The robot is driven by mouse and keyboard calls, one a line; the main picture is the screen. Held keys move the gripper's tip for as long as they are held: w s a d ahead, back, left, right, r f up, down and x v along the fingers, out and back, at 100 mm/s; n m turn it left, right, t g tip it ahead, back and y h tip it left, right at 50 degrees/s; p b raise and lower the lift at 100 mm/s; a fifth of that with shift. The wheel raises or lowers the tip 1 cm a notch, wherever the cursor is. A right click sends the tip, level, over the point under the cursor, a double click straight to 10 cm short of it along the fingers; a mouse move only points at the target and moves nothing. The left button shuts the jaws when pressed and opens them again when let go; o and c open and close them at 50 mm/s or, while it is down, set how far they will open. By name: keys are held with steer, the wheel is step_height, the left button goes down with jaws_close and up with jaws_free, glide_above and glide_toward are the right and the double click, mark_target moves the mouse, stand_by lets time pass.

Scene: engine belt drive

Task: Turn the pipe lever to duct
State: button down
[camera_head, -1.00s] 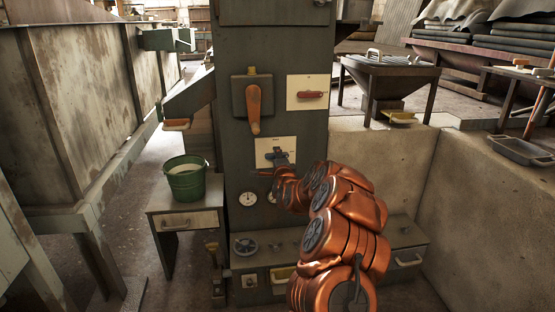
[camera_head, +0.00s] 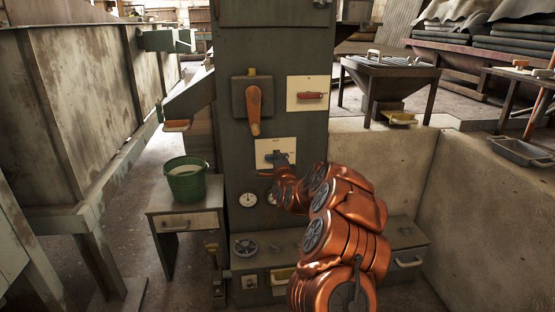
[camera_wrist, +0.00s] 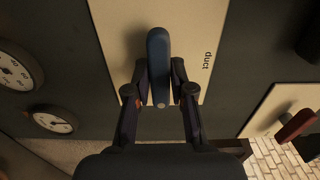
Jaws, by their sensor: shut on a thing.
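The pipe lever is a blue handle (camera_wrist: 158,55) on a pale plate (camera_wrist: 118,22) in the wrist view. The word "duct" stands on the plate to the right of the handle. My gripper (camera_wrist: 159,72) has one finger on each side of the handle and is shut on it. In the head view the plate (camera_head: 263,146) is on the front of the dark cabinet, and my copper arm reaches up to it from the lower right. The gripper there is small and partly hides the lever, so its exact angle is unclear.
A red handle (camera_head: 310,96) on another plate is at the upper right. An orange lever (camera_head: 254,108) hangs above the pipe lever. A round gauge (camera_head: 248,199) is below. A green bucket (camera_head: 187,183) stands on a small table at left.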

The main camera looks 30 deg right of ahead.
steer(key=shift+r+n+p, duration=0.1)
steer(key=shift+n+p, duration=5.6)
steer(key=shift+n, duration=3.1)
steer(key=shift+d, duration=0.1)
steer(key=c, duration=1)
jaws_free()
steer(key=shift+c, duration=0.2)
